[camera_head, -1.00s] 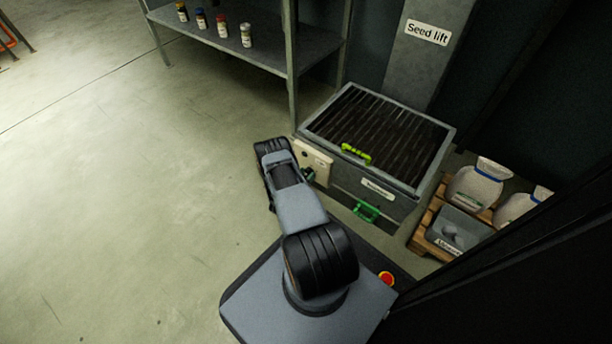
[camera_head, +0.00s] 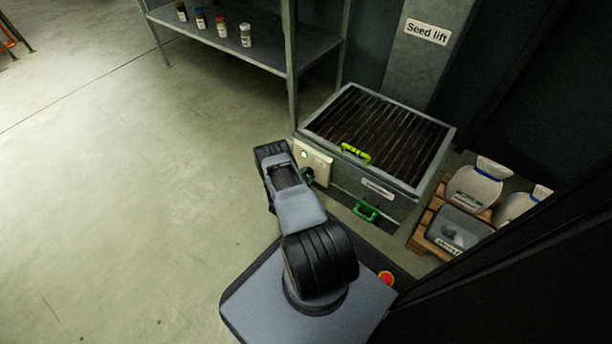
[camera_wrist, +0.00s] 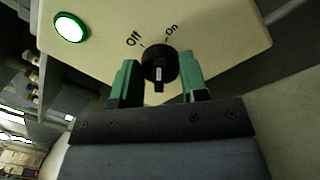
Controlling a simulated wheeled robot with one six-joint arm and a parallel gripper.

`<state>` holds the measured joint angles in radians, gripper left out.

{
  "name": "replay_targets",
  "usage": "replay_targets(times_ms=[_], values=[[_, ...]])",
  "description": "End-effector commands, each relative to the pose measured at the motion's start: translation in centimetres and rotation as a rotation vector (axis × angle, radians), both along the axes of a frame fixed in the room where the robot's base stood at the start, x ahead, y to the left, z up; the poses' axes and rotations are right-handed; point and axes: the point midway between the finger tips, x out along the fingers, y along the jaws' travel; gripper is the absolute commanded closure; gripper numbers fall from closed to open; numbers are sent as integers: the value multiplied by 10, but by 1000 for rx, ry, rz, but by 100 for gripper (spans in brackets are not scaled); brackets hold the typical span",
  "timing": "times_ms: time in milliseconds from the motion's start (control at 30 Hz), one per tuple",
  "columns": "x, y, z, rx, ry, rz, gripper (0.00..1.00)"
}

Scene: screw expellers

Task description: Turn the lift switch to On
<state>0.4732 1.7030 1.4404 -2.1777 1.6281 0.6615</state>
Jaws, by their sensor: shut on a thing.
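The lift switch is a round black knob (camera_wrist: 159,62) with a pale mark, on a cream panel (camera_wrist: 215,25) labelled Off and On. The wrist view shows its grip bar roughly upright in the picture, its upper end between the labels and nearer On. My gripper (camera_wrist: 159,80) is shut on the knob, one green finger on each side. A round lamp (camera_wrist: 70,27) on the panel glows white with a green rim. In the head view the panel (camera_head: 316,160) is on the left side of the grated box, and my arm partly hides the knob.
A pallet (camera_head: 428,234) with sacks (camera_head: 476,187) stands to the right. A shelf (camera_head: 270,45) with bottles stands behind.

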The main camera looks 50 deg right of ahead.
Motion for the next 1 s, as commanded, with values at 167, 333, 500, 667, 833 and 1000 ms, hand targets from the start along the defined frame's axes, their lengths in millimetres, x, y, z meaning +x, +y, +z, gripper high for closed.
replay_targets(times_ms=[167,333,500,667,833,1000], values=[[0,0,-1,10,-97,2,83],[0,0,-1,15,-160,1,83],[0,0,-1,18,-194,2,83],[0,1,-1,18,-205,2,83],[0,1,-1,19,-206,2,83],[0,1,-1,19,-206,2,59]])
